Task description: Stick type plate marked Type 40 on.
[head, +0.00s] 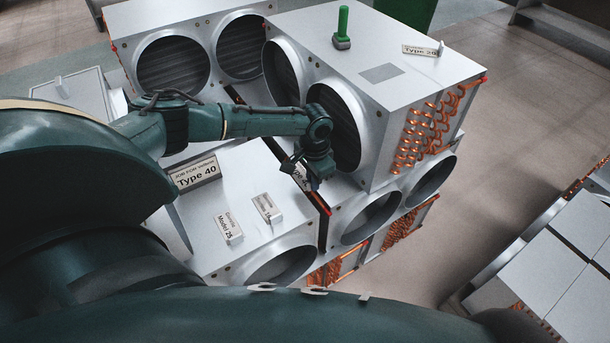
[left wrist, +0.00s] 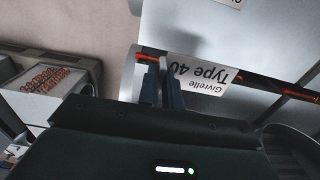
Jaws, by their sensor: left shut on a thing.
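The type plate marked "Givrelle Type 40" (left wrist: 200,76) is pale with dark lettering and appears upside down in the left wrist view. My left gripper (left wrist: 160,82) is shut on one end of it. In the head view my left gripper (head: 303,172) is low in front of the upper unit, and the plate (head: 301,178) is mostly hidden behind it. The upper metal unit (head: 410,75) has round fan openings, copper coils and a grey rectangular patch (head: 381,73) on top. My right gripper is not in view.
A green-handled tool (head: 342,28) and a "Type 20" plate (head: 420,51) are on the upper unit. A "JOB FOR" Type 40 sign (head: 196,176), a Model 25 plate (head: 228,227) and another small plate (head: 267,209) are on the lower unit. Open floor (head: 510,130) lies to the right.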

